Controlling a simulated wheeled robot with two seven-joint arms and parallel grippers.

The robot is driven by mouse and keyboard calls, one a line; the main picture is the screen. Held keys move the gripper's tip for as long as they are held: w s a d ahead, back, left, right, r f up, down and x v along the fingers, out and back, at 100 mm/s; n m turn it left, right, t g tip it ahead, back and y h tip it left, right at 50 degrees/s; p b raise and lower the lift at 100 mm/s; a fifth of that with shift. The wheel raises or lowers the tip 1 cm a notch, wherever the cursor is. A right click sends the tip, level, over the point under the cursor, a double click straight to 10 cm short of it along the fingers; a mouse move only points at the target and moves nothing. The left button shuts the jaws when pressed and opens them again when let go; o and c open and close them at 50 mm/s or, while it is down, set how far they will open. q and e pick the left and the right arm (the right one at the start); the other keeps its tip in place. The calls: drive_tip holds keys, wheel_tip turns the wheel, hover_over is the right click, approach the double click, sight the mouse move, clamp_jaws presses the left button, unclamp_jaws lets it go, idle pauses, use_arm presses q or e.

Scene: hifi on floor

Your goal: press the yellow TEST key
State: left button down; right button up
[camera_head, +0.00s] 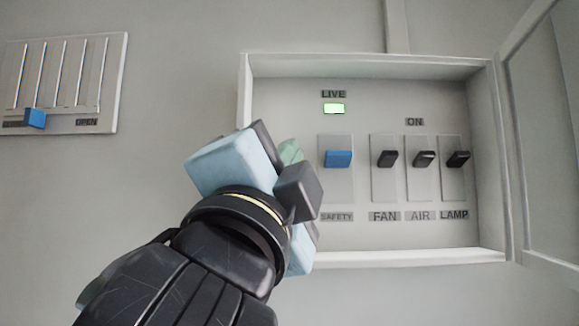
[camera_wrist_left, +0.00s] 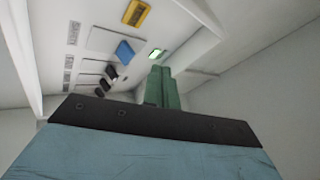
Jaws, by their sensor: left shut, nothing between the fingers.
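The yellow key (camera_wrist_left: 136,13) shows at the top of the left wrist view, set on the panel beside the blue SAFETY switch (camera_wrist_left: 124,51). In the head view the yellow key is hidden behind my left gripper (camera_head: 290,152). My left gripper is in front of the left part of the open wall box (camera_head: 380,256). Its green fingers (camera_wrist_left: 159,85) are shut with nothing between them. Their tips point toward the panel near the lit green LIVE lamp (camera_head: 334,108); I cannot tell the exact gap. My right gripper is not in view.
Black FAN (camera_head: 387,158), AIR (camera_head: 423,158) and LAMP (camera_head: 458,159) switches stand right of the blue switch. The box's raised rim and open door (camera_head: 548,130) bound the space. A slider panel (camera_head: 115,75) is on the wall at left.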

use_arm(q)
drive_tip(key=w, duration=0.7)
drive_tip(key=shift+w, duration=0.2)
idle(1.9)
drive_tip(key=shift+w, duration=0.3)
drive_tip(key=shift+w, duration=0.4)
idle(0.6)
drive_tip(key=shift+s, duration=0.85)
drive_tip(key=s, duration=0.5)
idle(0.4)
